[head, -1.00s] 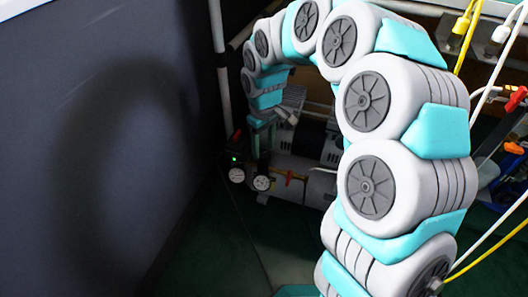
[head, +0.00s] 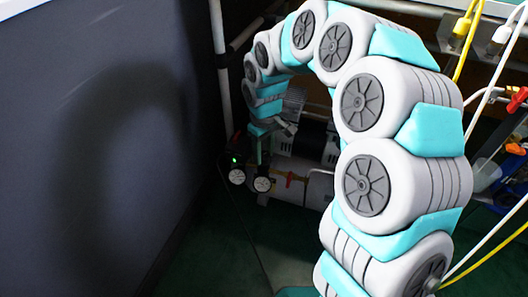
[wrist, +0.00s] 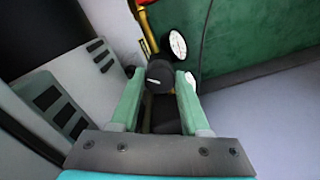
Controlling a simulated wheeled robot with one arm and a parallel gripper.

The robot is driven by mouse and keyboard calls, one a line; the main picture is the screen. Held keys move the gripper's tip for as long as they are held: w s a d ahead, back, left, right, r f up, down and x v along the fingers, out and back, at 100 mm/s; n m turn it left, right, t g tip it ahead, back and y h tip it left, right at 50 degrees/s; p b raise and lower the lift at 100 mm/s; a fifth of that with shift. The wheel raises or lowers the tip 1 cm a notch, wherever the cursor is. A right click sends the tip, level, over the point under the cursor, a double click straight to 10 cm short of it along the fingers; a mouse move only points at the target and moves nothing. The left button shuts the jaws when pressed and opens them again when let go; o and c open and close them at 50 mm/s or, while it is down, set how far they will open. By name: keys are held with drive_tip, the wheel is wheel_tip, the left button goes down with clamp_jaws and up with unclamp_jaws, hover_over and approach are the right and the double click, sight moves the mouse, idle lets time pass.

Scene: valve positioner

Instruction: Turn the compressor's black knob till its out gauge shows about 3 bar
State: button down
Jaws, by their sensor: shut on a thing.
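The compressor (head: 312,186) stands on the floor in the dark corner, with a grey tank. Its black knob (wrist: 159,75) has a short white mark and shows in the wrist view between the tips of my two green fingers. My gripper (wrist: 160,88) is shut on the knob. In the head view my gripper (head: 256,150) reaches down at the compressor's left end. Two round white gauges, a left gauge (head: 237,176) and a right gauge (head: 262,184), sit there. In the wrist view one gauge (wrist: 178,44) is clear and another (wrist: 190,82) is partly behind a finger. Their readings are too small to tell.
A dark wall (head: 100,150) stands close on the left. A red valve handle (head: 290,178) is beside the right gauge. A green light (head: 235,160) glows near the left gauge. Yellow and white cables (head: 466,38) hang at the right. Floor before the compressor is clear.

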sight(264, 154)
drive_tip(key=shift+r+m+p, duration=0.1)
drive_tip(key=shift+m+p, duration=0.2)
drive_tip(key=shift+m, duration=0.3)
drive_tip(key=c, duration=0.7)
unclamp_jaws()
drive_tip(key=shift+o, duration=0.2)
wheel_tip(264, 154, up, 8)
drive_tip(key=shift+f+p, duration=0.25)
drive_tip(key=shift+p, duration=0.4)
